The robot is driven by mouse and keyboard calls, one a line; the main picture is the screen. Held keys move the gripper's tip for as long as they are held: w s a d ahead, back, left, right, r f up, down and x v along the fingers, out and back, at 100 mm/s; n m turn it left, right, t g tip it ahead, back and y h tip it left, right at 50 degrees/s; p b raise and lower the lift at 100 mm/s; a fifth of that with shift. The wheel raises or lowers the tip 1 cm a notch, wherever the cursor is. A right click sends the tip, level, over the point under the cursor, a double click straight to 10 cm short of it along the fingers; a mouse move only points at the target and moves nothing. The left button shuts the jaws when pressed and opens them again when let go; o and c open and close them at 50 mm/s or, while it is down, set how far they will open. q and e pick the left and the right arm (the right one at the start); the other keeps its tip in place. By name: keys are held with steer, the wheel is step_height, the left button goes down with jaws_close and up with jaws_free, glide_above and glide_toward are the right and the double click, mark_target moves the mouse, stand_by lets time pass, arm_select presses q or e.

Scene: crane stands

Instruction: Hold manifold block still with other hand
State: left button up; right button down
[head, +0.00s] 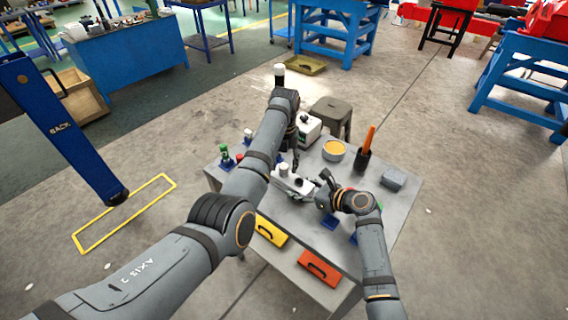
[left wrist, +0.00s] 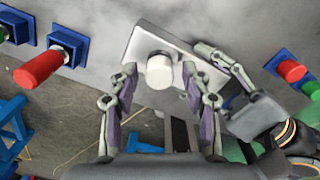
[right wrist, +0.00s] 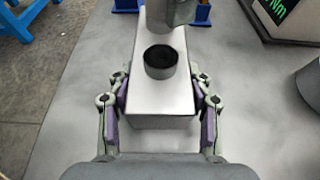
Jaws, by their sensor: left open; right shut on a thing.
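The manifold block (head: 291,183) is a pale grey bar on the workbench, with a white cylindrical fitting (head: 284,170) and a dark-topped port (head: 299,181). In the right wrist view, my right gripper (right wrist: 160,92) has a finger on each side of the block (right wrist: 158,105) near the dark port (right wrist: 160,62) and is shut on it. In the left wrist view, my left gripper (left wrist: 160,85) is open, with its fingers on either side of the white fitting (left wrist: 159,70) and apart from it. In the head view my left arm partly hides the left fingers.
The workbench (head: 385,218) also bears a yellow-filled bowl (head: 334,149), an orange-handled tool (head: 368,140) in a dark holder, a grey box (head: 392,180) and a white device (head: 308,128). Blue holders stand left of the block, one with a green part (head: 225,152).

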arm_select(q)
steer(key=n, duration=1)
steer(key=shift+n, duration=0.3)
steer(key=n, duration=1)
steer(key=shift+a, duration=0.1)
steer(key=n, duration=0.5)
jaws_close()
steer(key=m, duration=0.4)
steer(key=shift+m, duration=0.4)
